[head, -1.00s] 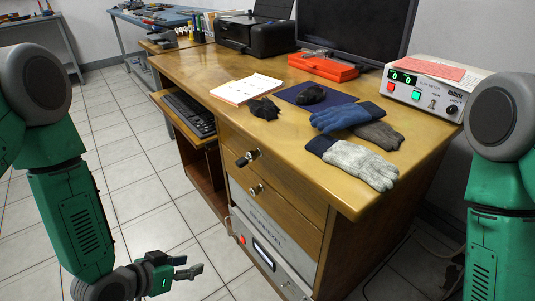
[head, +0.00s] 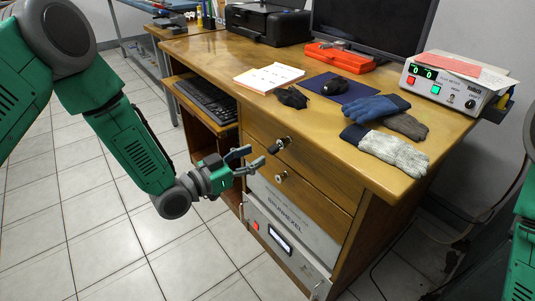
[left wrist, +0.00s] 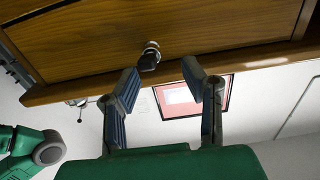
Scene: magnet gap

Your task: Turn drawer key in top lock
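The top drawer lock (head: 284,142) is a round metal cylinder on the upper wooden drawer front, with a dark key (head: 273,149) in it. In the left wrist view the dark key (left wrist: 148,62) stands out from the lock, beyond the fingertips and nearer the left-hand finger in the picture. My left gripper (head: 250,159) is open and empty, just left of the key and apart from it. Its two spread fingers also show in the left wrist view (left wrist: 161,80). My right gripper is out of view; only part of my right arm shows at the right edge.
A second lock (head: 281,177) sits on the drawer below. A grey device (head: 285,238) stands under the drawers. Gloves (head: 385,150), a paper stack (head: 268,78) and a meter box (head: 442,84) lie on the desk (head: 205,53). Floor left of the desk is clear.

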